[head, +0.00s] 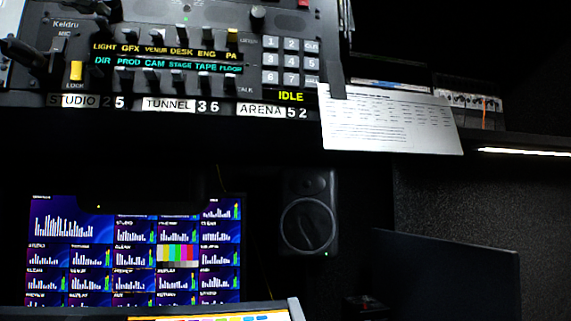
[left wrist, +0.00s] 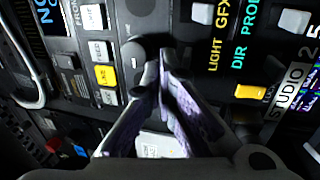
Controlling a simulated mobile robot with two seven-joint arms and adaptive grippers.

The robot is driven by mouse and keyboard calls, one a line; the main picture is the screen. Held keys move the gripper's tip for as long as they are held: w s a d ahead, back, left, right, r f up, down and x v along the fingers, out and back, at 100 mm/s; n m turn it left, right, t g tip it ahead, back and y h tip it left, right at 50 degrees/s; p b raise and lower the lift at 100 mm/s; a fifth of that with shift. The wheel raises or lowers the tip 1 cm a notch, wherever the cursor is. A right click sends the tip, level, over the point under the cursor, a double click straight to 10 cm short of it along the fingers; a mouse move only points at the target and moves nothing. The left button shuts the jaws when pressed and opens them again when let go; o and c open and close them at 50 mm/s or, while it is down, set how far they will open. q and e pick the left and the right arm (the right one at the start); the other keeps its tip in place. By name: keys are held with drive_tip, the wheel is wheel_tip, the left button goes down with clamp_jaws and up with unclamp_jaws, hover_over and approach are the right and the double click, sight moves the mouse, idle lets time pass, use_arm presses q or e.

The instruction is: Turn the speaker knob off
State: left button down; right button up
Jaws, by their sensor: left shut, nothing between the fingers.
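The intercom panel (head: 160,88) fills the upper left of the head view, with rows of keys labelled LIGHT, GFX, DESK and PA. My left gripper (head: 46,62) comes in dark from the left edge, in front of the panel's left end. In the left wrist view my left gripper (left wrist: 163,68) is shut and empty, fingertips close together. A round black knob (left wrist: 152,42) is just beyond the tips; I cannot tell whether they touch it. No speaker label is readable, and its setting is unclear. My right gripper is not in view.
A yellow key (head: 76,71) sits low on the panel. A printed sheet (head: 390,122) hangs over the shelf edge to the right. Below are a multi-picture screen (head: 135,235), a black loudspeaker (head: 308,215) and a dark monitor (head: 445,275).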

use_arm(q)
drive_tip(key=shift+w+a, duration=0.1)
drive_tip(key=shift+w, duration=0.35)
drive_tip(key=shift+r, duration=0.25)
idle(0.5)
drive_tip(key=shift+w+d+f, duration=0.1)
drive_tip(key=shift+w+d, duration=0.05)
drive_tip(key=shift+d, duration=0.7)
